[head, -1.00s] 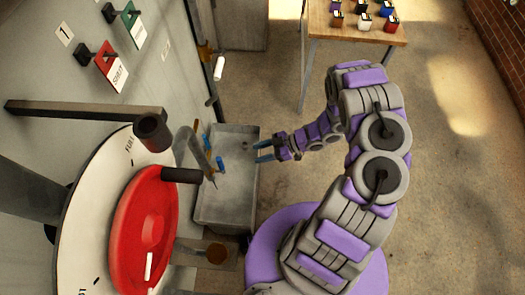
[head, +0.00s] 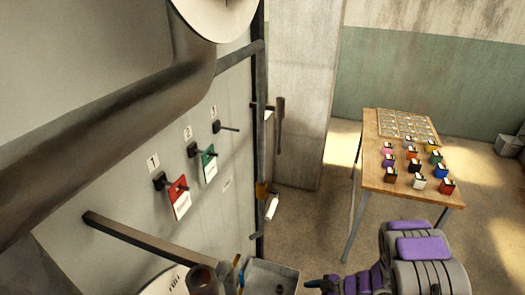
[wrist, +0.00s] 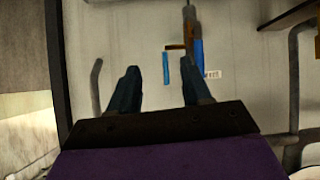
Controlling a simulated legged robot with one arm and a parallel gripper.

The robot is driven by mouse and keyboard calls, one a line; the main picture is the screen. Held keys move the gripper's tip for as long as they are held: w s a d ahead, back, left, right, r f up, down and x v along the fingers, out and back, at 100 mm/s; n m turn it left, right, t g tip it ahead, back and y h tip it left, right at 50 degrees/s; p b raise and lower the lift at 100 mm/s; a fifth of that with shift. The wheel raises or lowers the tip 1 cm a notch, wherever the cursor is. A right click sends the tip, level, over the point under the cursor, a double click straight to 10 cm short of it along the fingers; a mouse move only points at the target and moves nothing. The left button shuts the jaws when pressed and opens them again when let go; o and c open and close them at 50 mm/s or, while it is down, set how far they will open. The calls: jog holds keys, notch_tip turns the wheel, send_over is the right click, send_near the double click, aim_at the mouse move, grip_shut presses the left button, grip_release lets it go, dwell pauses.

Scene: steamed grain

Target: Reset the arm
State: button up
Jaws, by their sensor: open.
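My purple and grey arm shows at the bottom right of the head view. My gripper (head: 318,284) shows only in part there, near the grey metal tray (head: 272,274) at the bottom edge. In the wrist view my gripper (wrist: 157,88) has its two dark blue fingers spread apart with nothing between them. Beyond the fingers is a pale grey panel, with a blue strip (wrist: 166,69) and another blue piece (wrist: 197,65) at some distance.
A wooden table (head: 374,181) holding several small coloured boxes stands at the right. The grey wall panel has a red tag (head: 179,194), a green tag (head: 209,163) and a bar (head: 150,238). A thick pipe crosses the upper left. Floor between panel and table looks clear.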

jog(key=w+d+r+m+t+h, duration=0.2)
jog(key=w+d+r+h, duration=0.3)
jog(key=d, duration=0.3)
jog(key=w+d+r+m+t+h, duration=0.1)
jog(key=w+d+r+h, duration=0.35)
jog(key=d, duration=0.25)
jog(key=s+d+r+m+h, duration=0.2)
jog(key=d+r+m+h, duration=0.1)
jog(key=r, duration=0.5)
jog(key=s+d+r+m+h, duration=0.2)
jog(key=d+r+m+h, duration=0.1)
jog(key=r, duration=0.5)
jog(key=s+a+r+m+g, duration=0.35)
jog(key=s+r, duration=0.45)
jog(key=s, duration=0.4)
jog(key=s+a+r+m+g+y, duration=0.2)
jog(key=s+a+m+g+y, duration=0.1)
jog(key=s+a, duration=1.7)
jog(key=s+g+y, duration=0.1)
jog(key=s+y, duration=0.1)
jog(key=s, duration=0.1)
jog(key=shift+s+a+g, duration=0.25)
jog(key=shift+a+g, duration=0.05)
jog(key=shift+g, duration=0.05)
